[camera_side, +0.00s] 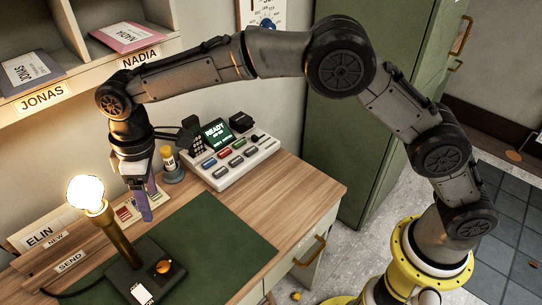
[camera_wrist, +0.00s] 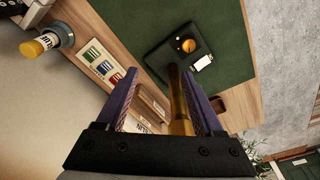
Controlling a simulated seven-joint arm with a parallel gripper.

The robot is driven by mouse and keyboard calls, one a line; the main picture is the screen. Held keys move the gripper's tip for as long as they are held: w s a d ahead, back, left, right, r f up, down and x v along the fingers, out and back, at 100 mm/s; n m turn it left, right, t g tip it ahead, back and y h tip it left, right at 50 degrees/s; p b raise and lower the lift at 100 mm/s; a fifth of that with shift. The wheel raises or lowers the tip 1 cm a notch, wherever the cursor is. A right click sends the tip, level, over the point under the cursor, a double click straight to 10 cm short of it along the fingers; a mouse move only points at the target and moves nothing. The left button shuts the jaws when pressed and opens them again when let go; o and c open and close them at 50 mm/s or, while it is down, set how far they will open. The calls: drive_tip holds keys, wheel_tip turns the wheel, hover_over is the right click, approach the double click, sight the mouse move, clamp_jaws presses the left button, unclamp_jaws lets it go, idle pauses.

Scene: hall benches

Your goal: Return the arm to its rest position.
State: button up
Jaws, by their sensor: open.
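My gripper (camera_side: 146,212) hangs from my bent arm above the back of the wooden desk (camera_side: 305,187), purple fingers pointing down. In the wrist view my gripper (camera_wrist: 158,76) has its two fingers spread apart, and I see nothing clamped between them. The lit desk lamp (camera_side: 121,234) stands just left of the gripper in the side view. In the wrist view its brass stem (camera_wrist: 178,100) appears beside the right finger; I cannot tell how wide the gap is.
A green desk mat (camera_side: 222,240) lies under the lamp's front side. A keypad console (camera_side: 232,155) reading READY and a small yellow-topped bottle (camera_side: 170,163) stand behind. Labelled shelves (camera_side: 98,60) hang above left. A green cabinet (camera_side: 350,140) stands at the desk's right.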

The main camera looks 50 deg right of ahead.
drive_tip(key=s+d+r+m+t, duration=0.3)
drive_tip(key=d+r+m, duration=0.1)
drive_tip(key=d+r, duration=1.45)
drive_tip(key=s+d+r+m+t, duration=0.2)
drive_tip(key=s+d+m, duration=0.1)
drive_tip(key=s+d, duration=0.9)
drive_tip(key=s+d+f+m+h, duration=0.1)
drive_tip(key=s+d+f+m, duration=0.2)
drive_tip(key=s+f, duration=0.7)
drive_tip(key=s+d, duration=0.2)
drive_tip(key=s, duration=0.2)
drive_tip(key=shift+f, duration=0.25)
